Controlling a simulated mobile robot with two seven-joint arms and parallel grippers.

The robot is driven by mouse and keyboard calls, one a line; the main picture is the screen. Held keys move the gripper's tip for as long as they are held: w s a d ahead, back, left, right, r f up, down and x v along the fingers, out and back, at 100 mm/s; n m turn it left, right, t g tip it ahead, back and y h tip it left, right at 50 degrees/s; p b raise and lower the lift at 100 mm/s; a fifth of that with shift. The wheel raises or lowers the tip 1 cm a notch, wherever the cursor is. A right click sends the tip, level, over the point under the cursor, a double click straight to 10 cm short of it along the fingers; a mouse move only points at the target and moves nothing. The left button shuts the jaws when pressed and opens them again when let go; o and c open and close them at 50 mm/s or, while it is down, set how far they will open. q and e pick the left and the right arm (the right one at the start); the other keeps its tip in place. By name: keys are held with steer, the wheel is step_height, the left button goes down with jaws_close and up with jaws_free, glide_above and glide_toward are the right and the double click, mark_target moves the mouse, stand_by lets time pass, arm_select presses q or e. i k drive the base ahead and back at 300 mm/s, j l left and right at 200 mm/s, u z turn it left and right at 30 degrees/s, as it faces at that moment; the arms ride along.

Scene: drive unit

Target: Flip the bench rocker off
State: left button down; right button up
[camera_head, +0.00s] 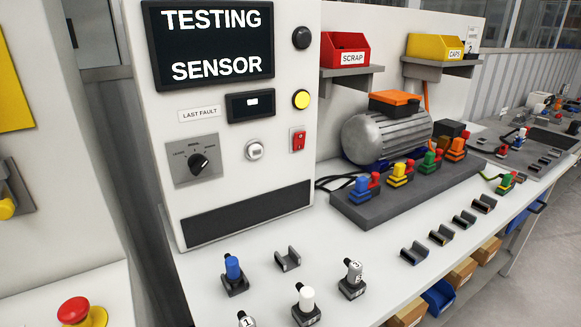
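A small red rocker switch (298,140) sits at the right side of the white upright panel (225,120), below a round yellow button (301,99). It is the only rocker I can make out. It is too small to tell which way it is tipped. The panel's display (208,43) reads "TESTING SENSOR". A rotary selector (198,163), a small screen (250,104) marked "LAST FAULT" and a round pale button (254,150) are to the rocker's left. Neither of my grippers shows in this view.
Sensors in holders, one blue (232,268) and one white (306,298), stand on the bench before the panel. A motor (388,135) and a dark block of coloured connectors (405,190) are to the right. A red emergency button (73,310) is at lower left.

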mark_target(299, 139)
steer(key=l+u, duration=0.15)
steer(key=u, duration=0.2)
steer(key=i+l+u, duration=0.15)
steer(key=u, duration=0.2)
steer(key=l+u, duration=0.15)
steer(key=u, duration=0.25)
steer(key=l+u, duration=0.25)
steer(key=l, duration=1)
steer(key=l+u, duration=0.3)
steer(key=l, duration=0.95)
steer(key=k, duration=0.05)
